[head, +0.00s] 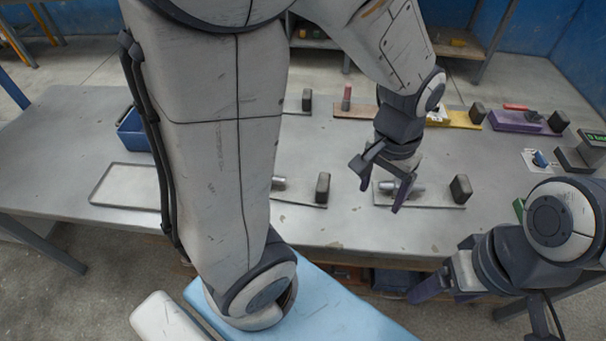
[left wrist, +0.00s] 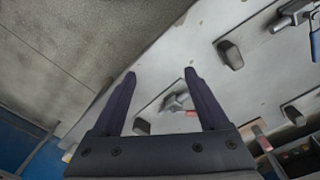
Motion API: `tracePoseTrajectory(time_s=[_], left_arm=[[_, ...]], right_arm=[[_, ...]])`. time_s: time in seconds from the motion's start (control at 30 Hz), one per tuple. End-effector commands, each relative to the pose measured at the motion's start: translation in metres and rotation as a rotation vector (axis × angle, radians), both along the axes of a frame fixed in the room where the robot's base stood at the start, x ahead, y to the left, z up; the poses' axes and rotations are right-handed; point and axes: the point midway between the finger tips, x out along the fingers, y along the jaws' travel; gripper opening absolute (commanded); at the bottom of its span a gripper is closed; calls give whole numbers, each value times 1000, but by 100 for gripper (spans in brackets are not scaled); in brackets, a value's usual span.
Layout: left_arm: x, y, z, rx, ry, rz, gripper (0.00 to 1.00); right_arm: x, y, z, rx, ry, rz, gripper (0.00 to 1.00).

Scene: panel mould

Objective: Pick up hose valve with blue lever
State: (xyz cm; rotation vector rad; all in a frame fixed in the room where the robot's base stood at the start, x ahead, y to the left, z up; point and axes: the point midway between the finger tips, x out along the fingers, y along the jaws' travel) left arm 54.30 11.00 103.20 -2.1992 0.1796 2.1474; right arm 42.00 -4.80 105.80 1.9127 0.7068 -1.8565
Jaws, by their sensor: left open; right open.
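In the left wrist view, a grey metal valve (left wrist: 291,14) with a blue lever (left wrist: 315,45) shows at the upper right, cut by the frame edge. It lies to the right of my left gripper's fingers, apart from them. I cannot tell for sure which fitting in the head view it is. My left gripper (head: 382,184) is open and empty, its fingers above a panel with a grey fitting (head: 403,188). Its fingers also show in the left wrist view (left wrist: 160,80). My right gripper (head: 450,290) is open, low at the table's front right.
Several panels with dark blocks, such as this block (head: 322,188), lie on the grey table (head: 330,225). A blue bin (head: 130,132) and a flat tray (head: 122,187) are at left. A white card (head: 534,161) with a blue part is at right. My arm hides the table's left middle.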

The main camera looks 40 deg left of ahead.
Motion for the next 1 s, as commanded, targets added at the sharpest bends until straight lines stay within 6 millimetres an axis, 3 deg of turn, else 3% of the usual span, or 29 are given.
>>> tracePoseTrajectory(time_s=[0.03, 0.1, 0.2, 0.3, 0.4, 0.7, 1.0], left_arm=[[22, 28, -22, 9, 12, 116, 78], [44, 62, -40, 17, 19, 244, 78], [64, 109, -64, 25, 26, 399, 78], [73, 143, -82, 30, 31, 504, 78], [77, 163, -93, 33, 33, 561, 78], [77, 168, -136, 34, 36, 578, 78], [74, 168, -164, 33, 37, 577, 78]], right_arm=[[0, 0, -10, 0, 0, 0, 77], [0, 0, -16, 0, 0, 0, 77], [0, 0, -21, 0, 0, 0, 77], [0, 0, -25, 0, 0, 0, 77], [0, 0, -27, 0, 0, 0, 77], [0, 0, -27, 0, 0, 0, 77], [0, 0, -23, 0, 0, 0, 77]])
